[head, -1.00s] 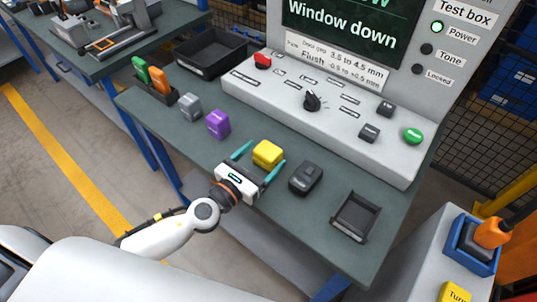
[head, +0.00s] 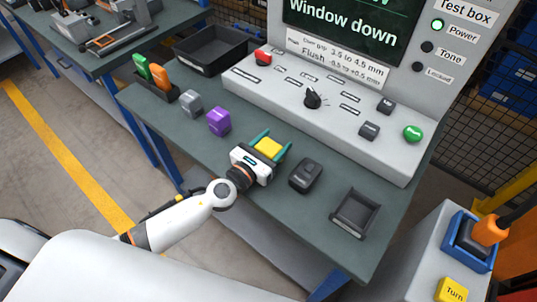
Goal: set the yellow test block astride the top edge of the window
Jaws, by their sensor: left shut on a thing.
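The yellow test block (head: 268,148) sits at the middle of the green-grey bench top. My left gripper (head: 271,144) is shut on it, with one teal finger on each side. Whether the block still touches the bench I cannot tell. The window is not in view; the screen (head: 345,22) on the test box reads "Window down". My right gripper is not in view.
A purple block (head: 219,121) and a grey block (head: 191,103) stand left of the gripper. A dark key-like device (head: 305,175) lies close on its right, and an empty black tray (head: 354,213) beyond. The test box console (head: 330,116) rises behind.

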